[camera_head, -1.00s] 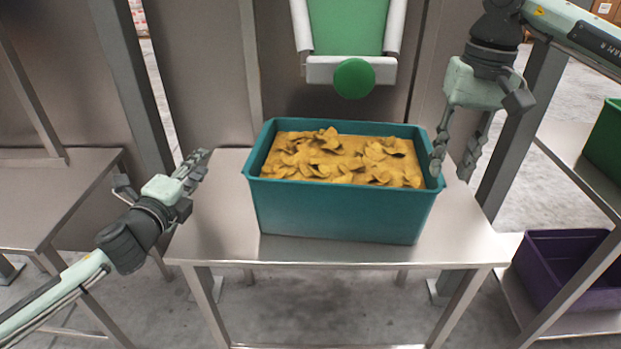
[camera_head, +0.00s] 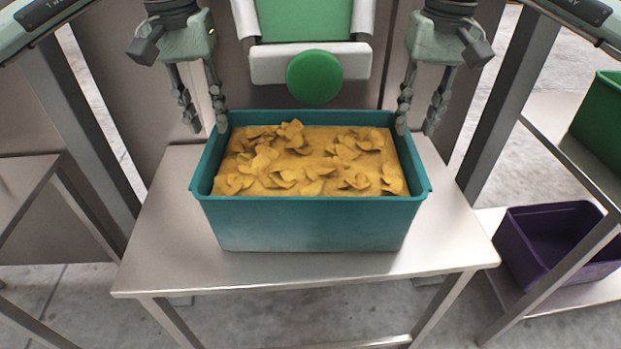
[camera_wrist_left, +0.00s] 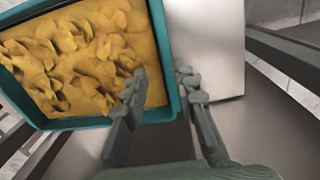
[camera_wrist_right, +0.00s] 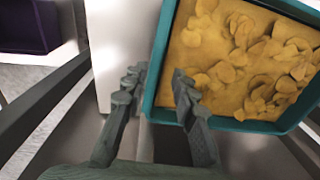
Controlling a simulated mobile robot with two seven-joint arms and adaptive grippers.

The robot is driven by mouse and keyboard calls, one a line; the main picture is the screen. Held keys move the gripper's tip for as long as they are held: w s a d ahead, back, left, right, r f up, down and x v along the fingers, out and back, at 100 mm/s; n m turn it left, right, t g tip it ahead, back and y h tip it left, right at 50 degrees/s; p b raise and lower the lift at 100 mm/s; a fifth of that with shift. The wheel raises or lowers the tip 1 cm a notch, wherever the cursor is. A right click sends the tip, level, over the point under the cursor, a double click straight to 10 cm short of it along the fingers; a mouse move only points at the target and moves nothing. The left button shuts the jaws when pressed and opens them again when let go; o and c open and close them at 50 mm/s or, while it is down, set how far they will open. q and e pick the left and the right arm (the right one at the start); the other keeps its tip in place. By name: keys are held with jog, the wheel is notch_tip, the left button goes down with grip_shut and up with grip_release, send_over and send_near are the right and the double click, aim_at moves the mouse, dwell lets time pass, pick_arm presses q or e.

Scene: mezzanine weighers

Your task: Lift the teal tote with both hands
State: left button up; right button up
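The teal tote (camera_head: 310,225) sits on a metal table, filled with yellow-orange chips (camera_head: 310,165). My left gripper (camera_head: 207,128) points down at the tote's left rim, toward the back. In the left wrist view the tote's rim (camera_wrist_left: 172,62) runs between its spread fingers, one over the chips and one outside. My right gripper (camera_head: 416,128) points down at the right rim in the same way. In the right wrist view its fingers are apart on either side of the rim (camera_wrist_right: 157,62). Both grippers are open; I cannot tell whether any finger touches the tote.
The metal table (camera_head: 150,250) has bare top on both sides of the tote. A green disc (camera_head: 314,76) on a white-framed green chute hangs just behind the tote. A purple bin (camera_head: 560,240) and a green bin (camera_head: 603,125) stand on shelves at the right.

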aim_at(221, 171)
pick_arm(q)
jog(key=shift+a+r, duration=0.15)
jog(key=shift+a, duration=0.1)
jog(key=shift+s, duration=0.1)
